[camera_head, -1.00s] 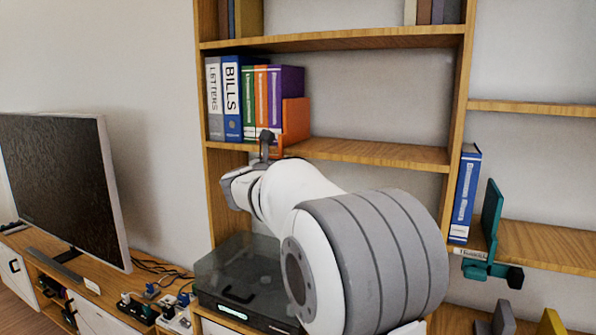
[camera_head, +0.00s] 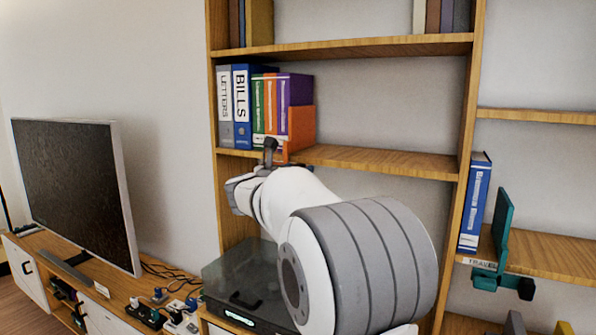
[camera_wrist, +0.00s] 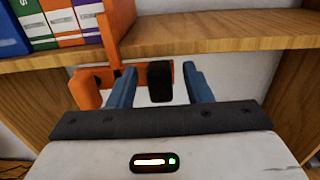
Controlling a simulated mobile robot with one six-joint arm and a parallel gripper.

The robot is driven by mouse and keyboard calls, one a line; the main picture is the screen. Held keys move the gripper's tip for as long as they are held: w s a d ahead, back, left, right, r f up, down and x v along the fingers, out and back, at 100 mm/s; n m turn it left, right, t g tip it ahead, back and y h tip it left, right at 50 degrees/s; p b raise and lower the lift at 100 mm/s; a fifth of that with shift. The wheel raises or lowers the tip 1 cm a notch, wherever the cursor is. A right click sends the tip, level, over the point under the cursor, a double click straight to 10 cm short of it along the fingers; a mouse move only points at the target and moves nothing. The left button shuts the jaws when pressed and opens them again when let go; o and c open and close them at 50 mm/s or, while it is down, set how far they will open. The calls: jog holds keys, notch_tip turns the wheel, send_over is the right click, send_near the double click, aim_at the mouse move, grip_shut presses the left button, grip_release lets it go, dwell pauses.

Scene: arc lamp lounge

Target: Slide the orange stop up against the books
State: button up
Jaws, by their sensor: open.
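The orange stop (camera_head: 301,127) stands on the middle shelf as an upright plate, close beside the purple binder (camera_head: 297,90) at the right end of the row of books. I cannot tell if they touch. In the wrist view the stop (camera_wrist: 119,22) has a bracket at the shelf's front edge, with an orange knob (camera_wrist: 86,90) and a black knob (camera_wrist: 160,82). My gripper (camera_wrist: 160,72) is open, its blue fingers on either side of the black knob, with gaps showing on both sides. In the head view my gripper (camera_head: 270,150) is partly hidden behind my wrist.
The shelf (camera_head: 380,160) right of the stop is bare. A teal stop (camera_head: 503,230) and a blue book (camera_head: 475,203) are on the right-hand shelf. A dark glassy box (camera_head: 245,280) lies below my arm. A television (camera_head: 75,185) stands at left.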

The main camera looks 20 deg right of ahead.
jog(key=b+v, duration=0.1)
jog(key=v, duration=0.7)
jog(key=shift+b, duration=0.35)
jog(key=shift+d, duration=0.1)
jog(key=s+a+f+n+t+y+p, duration=0.15)
jog(key=a+f+n+y, duration=0.4)
jog(key=n, duration=0.85)
jog(key=s+a+f+n+t+y, duration=0.25)
jog(key=a+n+y, duration=0.6)
jog(key=n, duration=0.65)
jog(key=s+d+f+n+g, duration=0.1)
jog(key=s+f+n+g, duration=0.5)
jog(key=s, duration=0.7)
jog(key=s+d+f+n+g+p, duration=0.1)
jog(key=s+f+n+g, duration=0.5)
jog(key=s+f+n, duration=0.5)
notch_tip(320, 180, down, 2)
jog(key=s, duration=0.2)
jog(key=shift+s+f, duration=0.15)
jog(key=shift+s, duration=0.2)
